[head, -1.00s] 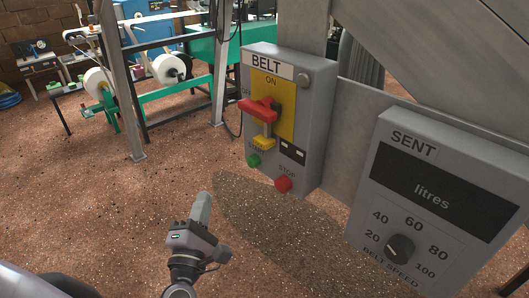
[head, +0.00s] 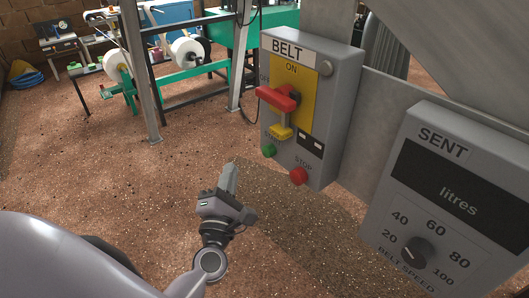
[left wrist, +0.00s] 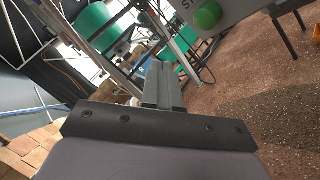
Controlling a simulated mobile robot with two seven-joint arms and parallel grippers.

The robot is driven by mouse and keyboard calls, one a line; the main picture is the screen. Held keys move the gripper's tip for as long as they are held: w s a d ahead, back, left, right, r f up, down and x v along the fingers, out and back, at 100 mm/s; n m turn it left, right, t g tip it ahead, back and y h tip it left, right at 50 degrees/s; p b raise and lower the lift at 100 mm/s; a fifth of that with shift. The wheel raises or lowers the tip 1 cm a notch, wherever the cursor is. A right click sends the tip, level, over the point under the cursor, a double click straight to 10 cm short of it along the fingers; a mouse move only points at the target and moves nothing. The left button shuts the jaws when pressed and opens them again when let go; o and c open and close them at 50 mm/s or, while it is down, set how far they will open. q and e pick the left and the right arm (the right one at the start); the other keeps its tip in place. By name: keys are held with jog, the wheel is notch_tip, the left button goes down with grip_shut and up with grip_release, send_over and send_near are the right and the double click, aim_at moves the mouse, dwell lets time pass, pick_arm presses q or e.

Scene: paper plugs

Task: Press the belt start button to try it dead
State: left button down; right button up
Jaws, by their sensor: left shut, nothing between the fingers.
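The grey BELT box (head: 343,112) stands right of centre in the head view. It has a green button (head: 268,150) at its lower left and a red STOP button (head: 298,175) at its lower right. A red switch handle (head: 278,98) with a yellow piece (head: 281,132) below it sits above the buttons. My left gripper (head: 230,170) is shut and empty, left of and slightly below the green button, apart from it in the picture. In the left wrist view the green button (left wrist: 207,15) shows at the top, right of and beyond the shut fingertips (left wrist: 158,72).
A grey SENT panel (head: 470,150) with a BELT SPEED knob (head: 416,252) stands at the right. A metal post (head: 140,80) and a green frame with white rolls (head: 188,52) stand behind on the left. Open brown floor (head: 60,150) lies left of the box.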

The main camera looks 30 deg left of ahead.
aim_at(267, 151)
pick_arm(q)
jog(key=w+d, duration=0.2)
jog(key=w, duration=0.3)
jog(key=shift+w+d, duration=0.2)
jog(key=shift+w, duration=0.15)
jog(key=shift+w, duration=0.1)
dwell(1.7)
jog(key=shift+w+d, duration=0.15)
jog(key=shift+w, duration=0.15)
jog(key=shift+w+d+b, duration=0.2)
jog(key=shift+w+b, duration=0.15)
jog(key=shift+w, duration=0.1)
dwell(0.9)
jog(key=shift+s+a, duration=0.35)
jog(key=shift+s, duration=0.5)
